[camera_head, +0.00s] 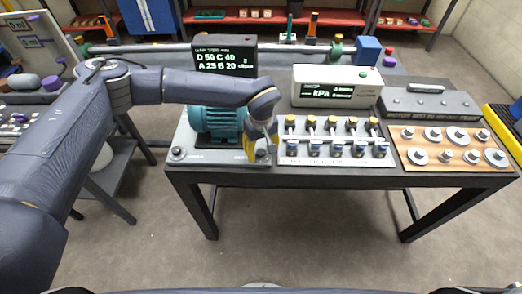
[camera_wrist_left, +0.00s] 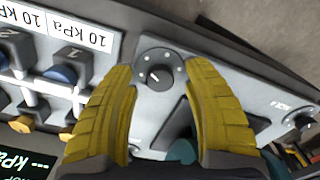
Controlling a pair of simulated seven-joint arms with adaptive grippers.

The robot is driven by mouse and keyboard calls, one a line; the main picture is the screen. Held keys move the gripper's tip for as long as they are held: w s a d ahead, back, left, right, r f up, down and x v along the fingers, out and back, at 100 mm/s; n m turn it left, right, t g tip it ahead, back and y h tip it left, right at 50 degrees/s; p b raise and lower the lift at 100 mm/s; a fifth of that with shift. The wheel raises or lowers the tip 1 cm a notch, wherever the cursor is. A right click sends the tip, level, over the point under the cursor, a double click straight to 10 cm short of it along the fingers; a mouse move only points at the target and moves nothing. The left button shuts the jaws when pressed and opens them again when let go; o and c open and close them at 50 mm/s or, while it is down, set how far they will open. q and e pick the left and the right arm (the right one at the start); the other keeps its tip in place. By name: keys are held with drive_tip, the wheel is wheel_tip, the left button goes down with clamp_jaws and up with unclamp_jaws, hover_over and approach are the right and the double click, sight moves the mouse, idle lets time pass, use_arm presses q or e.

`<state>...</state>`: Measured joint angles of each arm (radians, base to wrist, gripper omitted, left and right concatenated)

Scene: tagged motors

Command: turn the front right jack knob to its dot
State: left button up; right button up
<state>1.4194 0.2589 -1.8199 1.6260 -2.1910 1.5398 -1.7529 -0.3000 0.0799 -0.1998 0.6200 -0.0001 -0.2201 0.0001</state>
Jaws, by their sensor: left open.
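The front right jack knob (camera_wrist_left: 156,70) is a round black knob with a short white pointer mark, on a grey plate with small pale dots around it in the left wrist view. Which dot the pointer lines up with is too small to tell. My left gripper (camera_wrist_left: 161,76) is open, its two yellow fingers on either side of the knob; I cannot tell whether they touch it. In the head view my left gripper (camera_head: 262,152) is at the front right corner of the teal motor (camera_head: 210,121) and hides the knob. My right gripper is not in view.
The front left jack knob (camera_head: 178,153) also shows in the left wrist view (camera_wrist_left: 301,121). A valve panel (camera_head: 333,160) with blue and yellow knobs stands close to the right of my gripper. A kPa display box (camera_head: 337,87) is behind it. A wooden board (camera_head: 455,157) with metal discs lies farther right.

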use_arm(q)
drive_tip(key=shift+c, duration=0.3)
clamp_jaws()
